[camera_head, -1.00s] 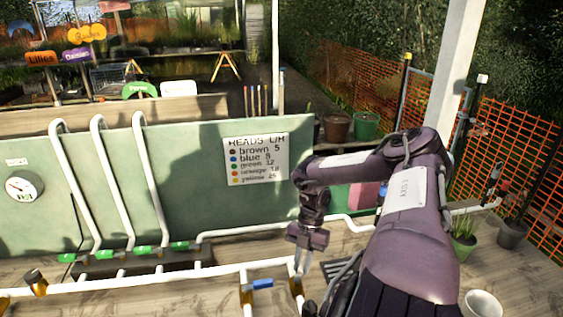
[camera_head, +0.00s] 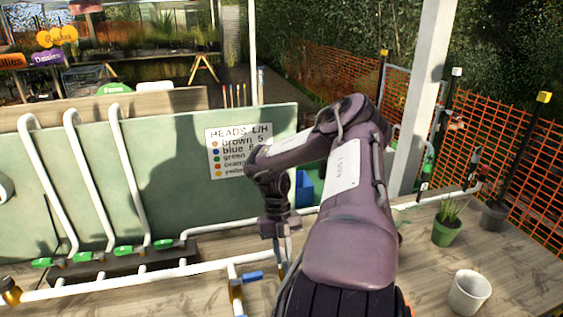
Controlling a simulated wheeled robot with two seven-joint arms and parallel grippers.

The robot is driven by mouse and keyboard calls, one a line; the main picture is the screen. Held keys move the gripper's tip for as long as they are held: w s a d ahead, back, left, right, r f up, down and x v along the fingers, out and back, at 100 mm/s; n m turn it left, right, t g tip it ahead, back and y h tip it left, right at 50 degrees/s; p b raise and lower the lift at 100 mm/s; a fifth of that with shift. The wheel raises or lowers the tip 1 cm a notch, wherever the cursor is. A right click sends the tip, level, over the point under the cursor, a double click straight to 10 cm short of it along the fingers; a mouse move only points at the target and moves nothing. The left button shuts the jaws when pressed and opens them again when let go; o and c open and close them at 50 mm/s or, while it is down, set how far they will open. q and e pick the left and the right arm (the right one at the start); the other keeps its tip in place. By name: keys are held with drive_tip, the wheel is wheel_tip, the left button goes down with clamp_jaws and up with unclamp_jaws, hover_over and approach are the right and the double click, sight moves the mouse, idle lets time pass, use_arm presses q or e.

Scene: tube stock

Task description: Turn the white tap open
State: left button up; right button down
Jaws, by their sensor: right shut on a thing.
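My right gripper (camera_head: 283,250) points down at the white pipework just right of the blue-handled tap (camera_head: 252,276). Its fingers are closed low over a brass fitting (camera_head: 281,271), on what appears to be the white tap's handle. The fingers and wrist hide most of that tap, so its angle cannot be read. The blue handle lies roughly along the white pipe (camera_head: 130,282), on its own brass fitting. My left gripper is not in view.
Several green-handled valves (camera_head: 124,250) stand left under bent white pipes. A green panel (camera_head: 180,190) with a sign (camera_head: 227,165) rises behind. A white pot (camera_head: 469,291) and a potted plant (camera_head: 446,232) stand right on the wooden bench (camera_head: 520,262).

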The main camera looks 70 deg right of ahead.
drive_tip(key=shift+f, duration=0.1)
idle(0.3)
drive_tip(key=c, duration=1.4)
unclamp_jaws()
drive_tip(key=shift+o, duration=0.2)
drive_tip(key=shift+w+d+r, duration=0.15)
drive_tip(key=shift+d+r, duration=0.05)
drive_tip(key=shift+r, duration=0.2)
drive_tip(key=b+v, duration=0.2)
drive_tip(key=v, duration=0.4)
drive_tip(key=shift+w+d+r, duration=0.15)
drive_tip(key=shift+w+r, duration=0.05)
drive_tip(key=shift+r, duration=0.2)
